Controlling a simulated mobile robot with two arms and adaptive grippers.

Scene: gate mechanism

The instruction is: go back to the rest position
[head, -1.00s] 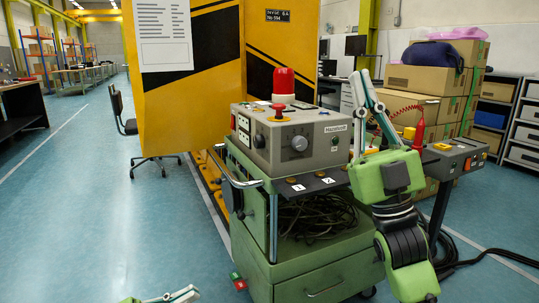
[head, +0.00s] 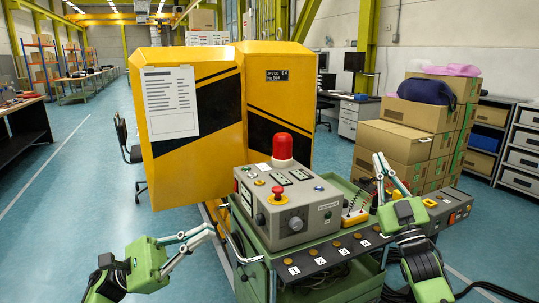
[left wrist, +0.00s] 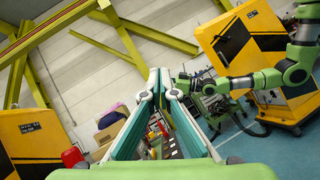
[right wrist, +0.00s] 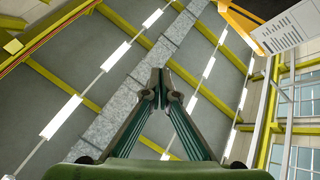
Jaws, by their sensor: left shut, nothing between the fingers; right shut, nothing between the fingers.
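My left gripper (head: 207,233) is shut and empty at the left front of the green cart (head: 322,290), beside the control box; its closed fingers also show in the left wrist view (left wrist: 160,80). My right gripper (head: 379,158) is shut and empty, pointing up above the cart's right side; its closed fingers show in the right wrist view (right wrist: 158,78) against the ceiling. The grey control box (head: 287,205) stands on the cart, with a red dome lamp (head: 282,148) and a red mushroom button (head: 278,194). Whether my left fingers touch the cart's handle is unclear.
A tall yellow cabinet (head: 193,115) with black stripes stands behind the cart. Stacked cardboard boxes (head: 395,140) and grey shelves (head: 518,150) are at the right. A numbered button strip (head: 325,255) runs along the cart's front. The blue floor (head: 75,220) at the left is free.

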